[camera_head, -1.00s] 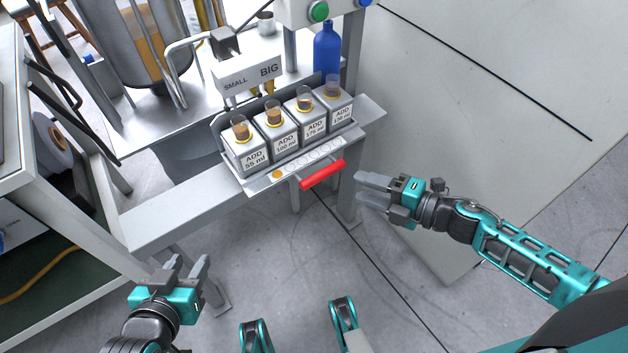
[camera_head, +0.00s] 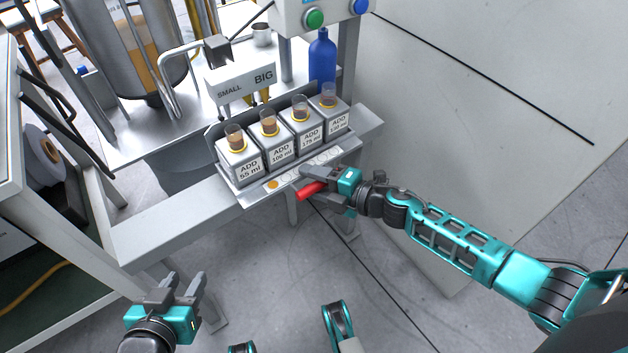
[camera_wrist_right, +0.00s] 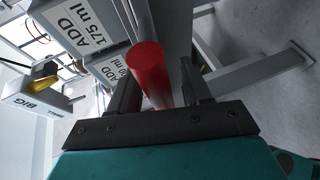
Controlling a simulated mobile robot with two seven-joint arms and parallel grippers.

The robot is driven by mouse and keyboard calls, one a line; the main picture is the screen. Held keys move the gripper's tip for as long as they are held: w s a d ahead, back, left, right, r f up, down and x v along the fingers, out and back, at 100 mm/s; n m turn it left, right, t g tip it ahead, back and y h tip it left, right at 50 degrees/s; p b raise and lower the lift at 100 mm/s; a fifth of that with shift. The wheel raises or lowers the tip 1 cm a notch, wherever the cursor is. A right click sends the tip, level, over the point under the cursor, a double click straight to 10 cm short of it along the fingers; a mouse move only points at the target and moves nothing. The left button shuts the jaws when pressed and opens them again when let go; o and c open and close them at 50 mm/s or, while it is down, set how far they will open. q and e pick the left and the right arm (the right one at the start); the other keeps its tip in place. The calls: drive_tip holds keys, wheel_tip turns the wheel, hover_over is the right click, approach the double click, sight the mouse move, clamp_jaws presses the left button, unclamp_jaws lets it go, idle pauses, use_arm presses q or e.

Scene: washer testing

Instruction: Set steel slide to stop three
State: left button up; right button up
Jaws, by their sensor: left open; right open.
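The steel slide (camera_head: 251,198) carries several grey blocks with cups, labelled ADD 55 ml to what looks like ADD 130 ml. Its front strip has a row of round marks, with an orange one (camera_head: 272,184) at the left end. A red handle (camera_head: 311,190) sticks out from its front. My right gripper (camera_head: 314,182) is open at this handle, partly covering it and the strip. In the right wrist view the handle (camera_wrist_right: 148,72) lies between the two open fingers, nearer the left one; contact cannot be told. My left gripper (camera_head: 183,282) is open and empty, low at the left.
A dispensing head (camera_head: 240,82) marked SMALL and BIG hangs over the blocks. A blue bottle (camera_head: 322,58) stands behind them, below a box with a green button (camera_head: 313,18). A grey beam (camera_head: 170,222) extends left. Open floor lies in front.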

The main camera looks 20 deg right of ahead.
sight(273, 195)
clamp_jaws()
idle(0.3)
drive_tip(key=s+a, duration=0.1)
drive_tip(key=a, duration=0.1)
drive_tip(key=a+p, duration=0.1)
drive_tip(key=a, duration=0.1)
drive_tip(key=s+a+p, duration=0.1)
drive_tip(key=a, duration=0.2)
drive_tip(key=shift+s+a, duration=0.1)
drive_tip(key=shift+s, duration=0.25)
unclamp_jaws()
